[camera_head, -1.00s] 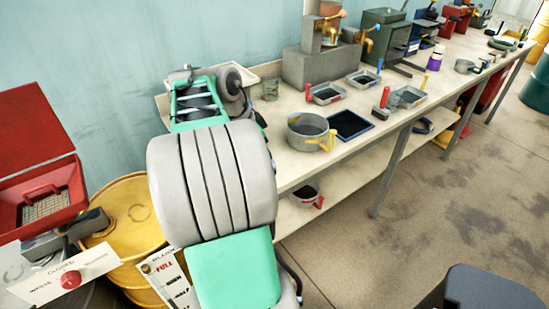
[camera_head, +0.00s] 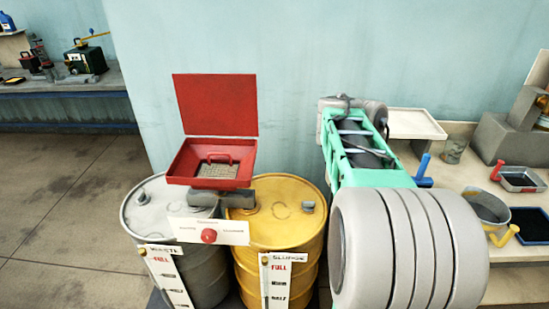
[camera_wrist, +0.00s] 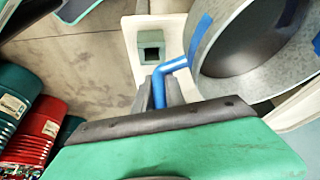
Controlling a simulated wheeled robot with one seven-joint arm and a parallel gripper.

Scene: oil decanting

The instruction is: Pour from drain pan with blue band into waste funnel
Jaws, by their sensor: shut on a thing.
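The drain pan with blue band (camera_wrist: 242,42) is round and grey and shows at the upper right of the wrist view, partly cut off. My gripper (camera_wrist: 160,92) is shut on its bent blue handle (camera_wrist: 177,66). The pan's inside looks dark; I cannot tell how much liquid is in it. In the head view my arm hides the gripper and the pan. The red waste funnel (camera_head: 212,174) has its lid (camera_head: 216,105) raised and a grate inside. It sits above the grey waste drum (camera_head: 158,212) and the yellow sludge drum (camera_head: 280,220), left of my arm.
A sign with a red knob (camera_head: 208,236) is below the funnel. The bench at right holds a cup (camera_head: 453,151), a red-handled tray (camera_head: 521,179) and a yellow-handled pan (camera_head: 488,211). A blue object (camera_head: 423,170) stands beside my arm. Floor at left is clear.

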